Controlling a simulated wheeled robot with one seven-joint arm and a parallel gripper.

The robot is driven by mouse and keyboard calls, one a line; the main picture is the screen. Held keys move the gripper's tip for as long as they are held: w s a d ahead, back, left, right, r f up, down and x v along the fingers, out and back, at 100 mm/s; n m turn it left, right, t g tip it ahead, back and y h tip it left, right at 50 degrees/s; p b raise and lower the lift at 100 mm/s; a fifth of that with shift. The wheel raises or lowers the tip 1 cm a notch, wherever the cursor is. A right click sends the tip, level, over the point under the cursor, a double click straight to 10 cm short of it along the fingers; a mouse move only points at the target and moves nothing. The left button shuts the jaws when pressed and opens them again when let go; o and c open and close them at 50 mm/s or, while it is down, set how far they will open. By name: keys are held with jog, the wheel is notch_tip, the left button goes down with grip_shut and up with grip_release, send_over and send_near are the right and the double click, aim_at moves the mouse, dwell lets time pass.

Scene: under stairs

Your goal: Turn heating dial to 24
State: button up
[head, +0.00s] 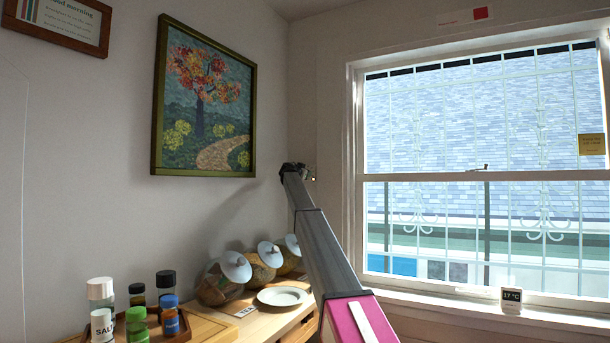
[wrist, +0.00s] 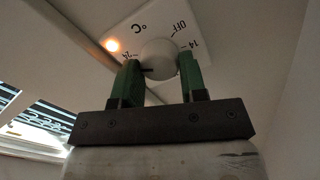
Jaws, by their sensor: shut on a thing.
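The heating dial (wrist: 160,57) is a pale round knob on a white plate (wrist: 125,30) in the wrist view. The plate is marked °C, OFF, 14 and 24, and an orange light glows at its corner. My gripper's green fingers (wrist: 158,80) are shut on the knob, one on each side. A short dark mark at the knob's left edge lies near the 24, close to the left finger; its exact alignment is hard to tell. In the head view my gripper (head: 295,168) is at the wall by the corner and hides most of the dial.
A small display (head: 511,300) on the windowsill reads 17 °C. Below my arm, a counter holds lidded jars (head: 234,268), a white plate (head: 283,296) and several spice bottles (head: 136,322). A framed picture (head: 203,103) hangs left of my gripper, the barred window (head: 480,180) right.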

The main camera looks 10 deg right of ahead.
jog(key=shift+s+f, duration=0.1)
jog(key=shift+f, duration=0.05)
jog(key=o, duration=0.9)
jog(key=shift+o, duration=0.2)
jog(key=v, duration=1)
jog(key=shift+s+a, duration=0.25)
jog(key=shift+s, duration=0.05)
